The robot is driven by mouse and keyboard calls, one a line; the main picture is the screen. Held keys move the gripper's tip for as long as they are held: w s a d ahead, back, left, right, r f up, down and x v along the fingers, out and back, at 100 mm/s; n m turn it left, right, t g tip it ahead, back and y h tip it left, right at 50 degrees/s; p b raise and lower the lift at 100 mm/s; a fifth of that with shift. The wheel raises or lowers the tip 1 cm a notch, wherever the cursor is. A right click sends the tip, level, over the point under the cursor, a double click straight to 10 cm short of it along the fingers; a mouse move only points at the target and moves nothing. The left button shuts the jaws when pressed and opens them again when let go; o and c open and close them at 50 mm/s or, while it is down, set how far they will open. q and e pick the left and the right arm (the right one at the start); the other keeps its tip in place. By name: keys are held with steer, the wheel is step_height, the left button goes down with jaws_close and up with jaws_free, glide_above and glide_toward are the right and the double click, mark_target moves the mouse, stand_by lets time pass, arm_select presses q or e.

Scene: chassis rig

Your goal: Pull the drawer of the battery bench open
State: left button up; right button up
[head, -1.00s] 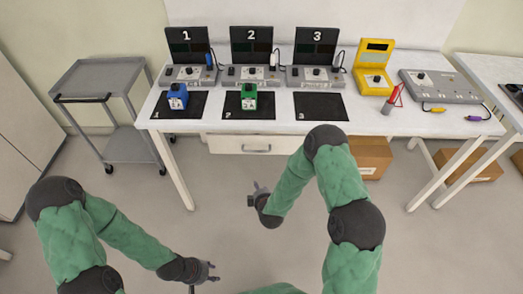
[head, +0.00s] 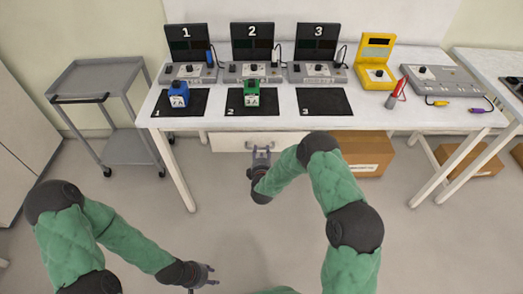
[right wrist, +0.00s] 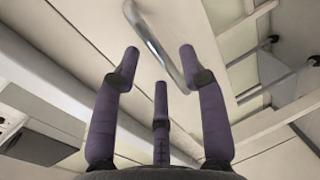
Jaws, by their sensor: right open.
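The battery bench (head: 420,122) is a white table with a white drawer (head: 225,142) under its top. The drawer front looks flush under the bench, shut. Its metal bar handle (right wrist: 152,42) shows in the right wrist view, just beyond and between my fingertips. My right gripper (head: 261,153) is in front of the handle and hides part of it in the head view. In the right wrist view its fingers (right wrist: 158,66) are spread and hold nothing. My left gripper (head: 212,274) is low, away from the bench; its finger opening is too small to judge.
On the bench, a blue block (head: 178,97) and a green block (head: 253,97) stand on black mats before numbered testers. A yellow device (head: 376,72) is at the right. A grey cart (head: 100,90) stands left; a cardboard box (head: 367,153) is underneath. The floor in front is clear.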

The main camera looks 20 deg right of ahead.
mark_target(262, 148)
steer(key=shift+b+x, duration=0.45)
steer(key=shift+x, duration=1.25)
jaws_close()
